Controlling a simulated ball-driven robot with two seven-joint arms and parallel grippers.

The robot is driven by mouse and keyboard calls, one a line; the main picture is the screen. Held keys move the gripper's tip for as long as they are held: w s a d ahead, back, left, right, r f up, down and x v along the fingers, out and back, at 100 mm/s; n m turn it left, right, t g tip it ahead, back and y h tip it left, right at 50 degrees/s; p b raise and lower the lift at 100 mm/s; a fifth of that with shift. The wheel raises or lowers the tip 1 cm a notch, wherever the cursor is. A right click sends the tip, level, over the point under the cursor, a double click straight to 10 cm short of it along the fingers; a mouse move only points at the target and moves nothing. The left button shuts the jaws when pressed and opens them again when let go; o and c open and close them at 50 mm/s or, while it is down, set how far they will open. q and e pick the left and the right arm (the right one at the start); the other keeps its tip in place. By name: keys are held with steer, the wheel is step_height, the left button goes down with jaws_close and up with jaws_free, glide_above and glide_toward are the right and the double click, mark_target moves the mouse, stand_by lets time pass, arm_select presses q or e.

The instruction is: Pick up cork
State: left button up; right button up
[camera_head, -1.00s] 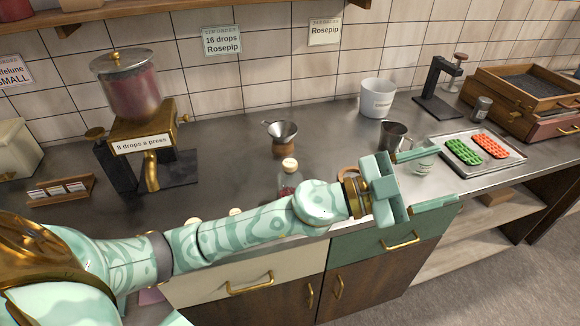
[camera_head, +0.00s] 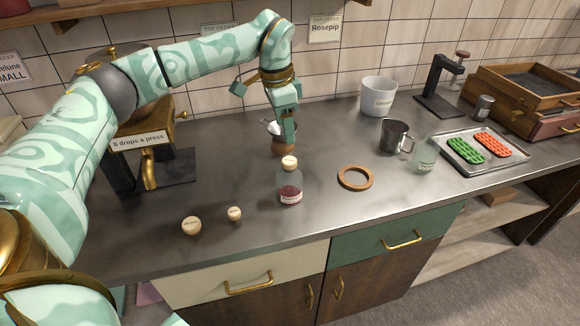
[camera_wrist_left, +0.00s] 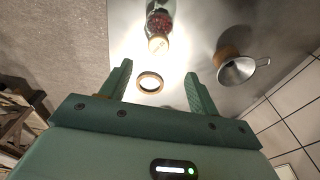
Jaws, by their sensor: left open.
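Two pale corks lie on the counter at front left in the head view, a larger one (camera_head: 191,226) with dark markings on top and a smaller one (camera_head: 234,213). A third cork (camera_head: 289,162) sits in the neck of a glass bottle (camera_head: 290,188) with dark red contents; this cork also shows in the left wrist view (camera_wrist_left: 157,44). My left gripper (camera_head: 264,112) is open and empty, raised above the counter near the funnel, behind the bottle. In the left wrist view its fingers are wide apart. My right gripper is not in view.
A funnel (camera_head: 272,128) on a wooden stand, a wooden ring (camera_head: 355,178), a metal mug (camera_head: 394,136) and a glass beaker (camera_head: 424,155) stand nearby. The dispenser (camera_head: 150,150) is at left, partly hidden by my arm.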

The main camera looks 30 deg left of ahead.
arm_select(q)
glide_above(289, 160)
steer(key=f, duration=0.4)
steer(key=shift+s+a+f+b, duration=0.15)
steer(key=shift+s+f+b, duration=0.05)
steer(key=shift+f+b, duration=0.2)
step_height(289, 160, down, 4)
steer(key=shift+b, duration=0.45)
steer(key=shift+w+f, duration=0.15)
steer(key=shift+f, duration=0.35)
steer(key=shift+d+r, duration=0.1)
steer(key=shift+d, duration=0.1)
jaws_close()
steer(key=shift+r, duration=0.1)
